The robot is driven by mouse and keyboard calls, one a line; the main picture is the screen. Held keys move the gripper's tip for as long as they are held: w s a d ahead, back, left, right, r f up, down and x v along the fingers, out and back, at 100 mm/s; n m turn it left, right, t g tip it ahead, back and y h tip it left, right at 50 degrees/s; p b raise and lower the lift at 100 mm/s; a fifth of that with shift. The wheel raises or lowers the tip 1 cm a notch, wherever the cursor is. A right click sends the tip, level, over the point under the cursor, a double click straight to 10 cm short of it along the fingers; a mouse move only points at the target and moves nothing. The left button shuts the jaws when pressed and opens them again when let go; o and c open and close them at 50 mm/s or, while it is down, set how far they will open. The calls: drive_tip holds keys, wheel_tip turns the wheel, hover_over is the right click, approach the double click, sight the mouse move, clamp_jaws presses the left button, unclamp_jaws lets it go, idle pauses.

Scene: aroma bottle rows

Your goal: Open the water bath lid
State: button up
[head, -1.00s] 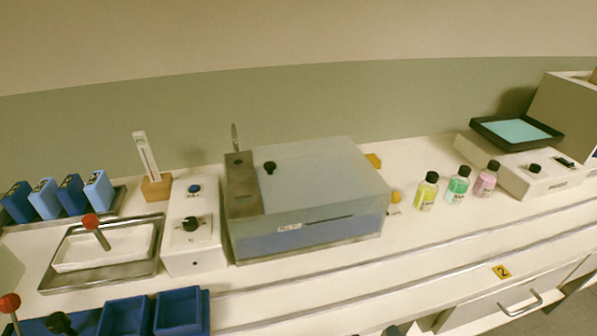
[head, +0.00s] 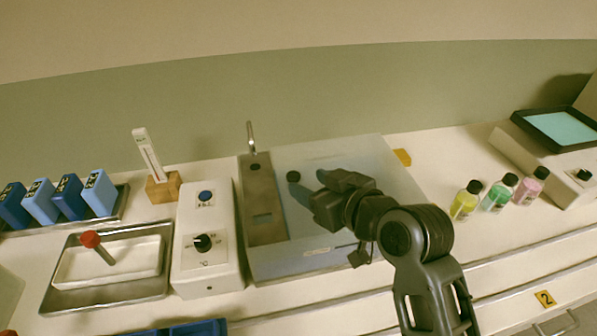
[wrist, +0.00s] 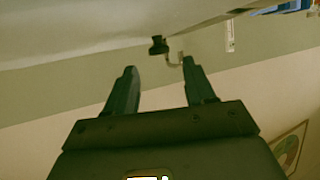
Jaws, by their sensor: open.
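The water bath (head: 330,262) stands on the bench with its pale flat lid (head: 370,160) down and shut. A black knob (head: 293,176) stands on the lid near its left side, beside a metal strip (head: 265,210). My gripper (head: 317,187) is above the lid, just right of the knob, pointing left towards it. In the wrist view its two fingers (wrist: 158,68) are apart with nothing between them. The knob (wrist: 158,45) shows beyond the fingertips, not visibly touched. My gripper and arm hide part of the lid and front wall.
A white control box (head: 208,260) with a dial stands close left of the bath. A thin bent metal rod (head: 251,138) rises behind the metal strip. Several capped bottles (head: 497,194) stand to the right. A thermometer (head: 147,153) stands in a wooden block at back left.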

sight(295, 176)
drive_tip(key=x, duration=0.4)
drive_tip(key=shift+w+a+f+p, duration=0.15)
drive_tip(key=shift+w+a+p, duration=0.05)
drive_tip(key=shift+w+p, duration=0.1)
clamp_jaws()
idle(0.3)
